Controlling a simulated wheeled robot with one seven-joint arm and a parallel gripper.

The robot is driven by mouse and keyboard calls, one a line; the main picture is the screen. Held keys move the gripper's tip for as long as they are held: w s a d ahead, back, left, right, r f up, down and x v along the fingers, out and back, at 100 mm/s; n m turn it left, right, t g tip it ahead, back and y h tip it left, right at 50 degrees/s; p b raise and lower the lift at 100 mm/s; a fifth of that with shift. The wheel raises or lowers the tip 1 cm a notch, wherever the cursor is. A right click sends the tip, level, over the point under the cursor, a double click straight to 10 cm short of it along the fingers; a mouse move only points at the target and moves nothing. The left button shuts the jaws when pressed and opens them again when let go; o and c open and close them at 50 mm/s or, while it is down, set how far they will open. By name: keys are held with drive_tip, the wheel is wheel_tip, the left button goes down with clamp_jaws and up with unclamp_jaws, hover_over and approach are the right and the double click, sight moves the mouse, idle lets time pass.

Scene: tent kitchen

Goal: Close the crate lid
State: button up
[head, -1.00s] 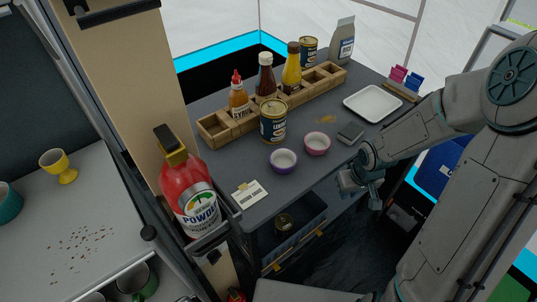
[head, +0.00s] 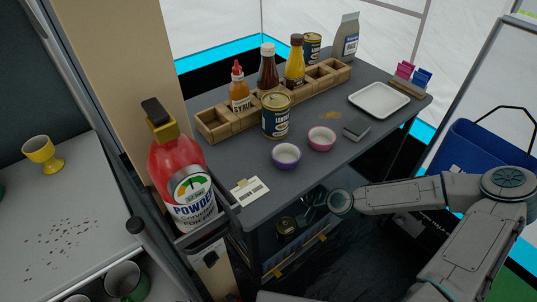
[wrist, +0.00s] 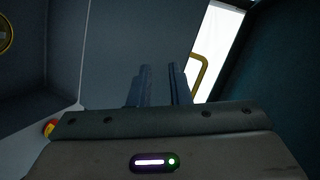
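The blue-grey crate (head: 298,250) sits under the dark table, with yellow latches on its near side. Its top is open, and a dark can (head: 286,226) shows inside. I cannot make out the lid in the head view. My gripper (head: 314,207) is low at the table's near edge, over or in the crate's right part; its fingers are dark and partly hidden. In the wrist view my gripper (wrist: 160,86) has two fingers apart with an empty gap, facing a blue-grey panel (wrist: 120,45). I cannot tell whether that panel is wall or lid. A yellow handle (wrist: 199,75) is right of the fingers.
The table (head: 320,176) above carries bowls, cans, bottles in a wooden rack and a white tray (head: 379,99). A red powder extinguisher (head: 182,180) stands left of the crate. A blue bin (head: 480,155) is at the right. Dark floor lies in front of the crate.

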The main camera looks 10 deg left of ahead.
drive_tip(key=w+a+r+m+t+b, duration=0.1)
drive_tip(key=w+a+r+m+t, duration=0.3)
drive_tip(key=w, duration=0.5)
drive_tip(key=a+m+t, duration=0.1)
drive_tip(key=a+m, duration=0.1)
drive_tip(key=shift+m+y, duration=0.3)
drive_tip(key=shift+y, duration=0.1)
drive_tip(key=shift+s, duration=0.1)
clamp_jaws()
